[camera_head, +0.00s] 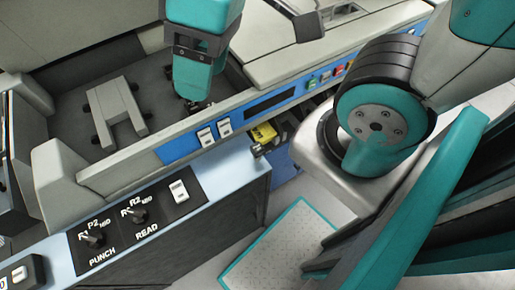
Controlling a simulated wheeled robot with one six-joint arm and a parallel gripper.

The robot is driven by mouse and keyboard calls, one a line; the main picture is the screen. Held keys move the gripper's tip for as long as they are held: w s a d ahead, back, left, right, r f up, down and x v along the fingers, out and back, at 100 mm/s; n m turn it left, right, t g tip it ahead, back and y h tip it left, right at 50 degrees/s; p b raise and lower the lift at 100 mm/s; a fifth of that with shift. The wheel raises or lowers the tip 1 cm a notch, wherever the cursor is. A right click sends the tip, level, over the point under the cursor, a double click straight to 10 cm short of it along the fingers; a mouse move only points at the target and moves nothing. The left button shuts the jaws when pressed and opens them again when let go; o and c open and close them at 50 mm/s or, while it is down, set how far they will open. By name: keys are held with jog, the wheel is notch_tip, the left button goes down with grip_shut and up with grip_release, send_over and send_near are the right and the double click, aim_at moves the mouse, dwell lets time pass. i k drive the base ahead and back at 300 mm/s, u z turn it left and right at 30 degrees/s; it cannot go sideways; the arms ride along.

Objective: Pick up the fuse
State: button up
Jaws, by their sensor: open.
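A small yellow block with dark marks (263,133) sits at the blue front edge of the machine, at the inner end of the control counter. It may be the fuse, but it is too small to tell. My gripper (192,104) points down above the machine's front panel, left of the yellow block and apart from it. It is open, and no object shows between its fingers. The fingertips are small and dark against the grey recess behind.
The control counter (215,178) carries PUNCH and READ knobs and a white switch. White switches (206,137) and coloured buttons (337,71) line the blue panel. A grey bracket (117,112) stands in the recess. A teal-edged floor plate (283,245) lies below.

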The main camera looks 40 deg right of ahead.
aim_at(256, 149)
jog(key=k, duration=0.5)
jog(key=z, duration=1)
jog(key=k, duration=0.65)
jog(key=u, duration=0.7)
jog(key=i, duration=0.5)
jog(key=z, duration=0.05)
